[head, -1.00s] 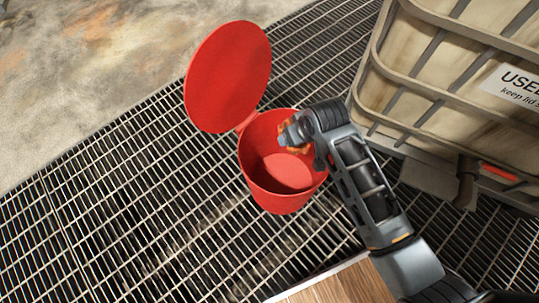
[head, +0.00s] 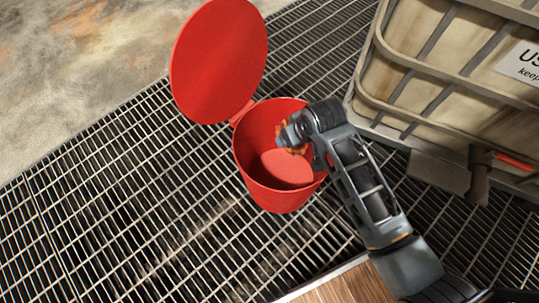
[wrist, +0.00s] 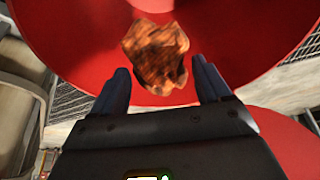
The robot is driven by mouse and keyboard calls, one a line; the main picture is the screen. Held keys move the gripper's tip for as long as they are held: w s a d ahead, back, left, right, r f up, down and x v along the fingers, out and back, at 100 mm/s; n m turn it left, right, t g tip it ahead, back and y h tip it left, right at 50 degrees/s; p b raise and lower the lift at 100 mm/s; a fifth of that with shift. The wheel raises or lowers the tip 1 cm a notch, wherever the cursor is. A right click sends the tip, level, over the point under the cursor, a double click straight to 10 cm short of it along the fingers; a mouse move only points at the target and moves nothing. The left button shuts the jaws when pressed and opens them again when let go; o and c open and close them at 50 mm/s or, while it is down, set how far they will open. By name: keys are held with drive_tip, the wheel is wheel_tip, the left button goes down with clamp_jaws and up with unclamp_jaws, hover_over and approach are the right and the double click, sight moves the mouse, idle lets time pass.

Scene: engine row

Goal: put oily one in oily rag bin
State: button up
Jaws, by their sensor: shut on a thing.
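The red bin (head: 282,200) stands on the metal grating with its round lid (head: 219,62) swung open at its upper left. My gripper (head: 290,136) is over the bin's mouth, towards its right rim. It is shut on a crumpled orange-brown rag, of which a small part (head: 299,150) shows below the gripper in the head view. In the wrist view the rag (wrist: 157,55) shows at the fingertips, against the red of the bin. My gripper's two dark fingers (wrist: 163,80) stand on either side of it. Part of the bin's rim is hidden behind my arm.
Open grating (head: 120,200) lies to the left. A wooden surface (head: 345,287) is at the bottom.

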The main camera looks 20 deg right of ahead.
drive_tip(key=o, duration=1)
drive_tip(key=shift+r, duration=0.1)
drive_tip(key=p+v, duration=0.3)
drive_tip(key=v, duration=0.4)
drive_tip(key=shift+s+r, duration=0.15)
drive_tip(key=shift+r, duration=0.2)
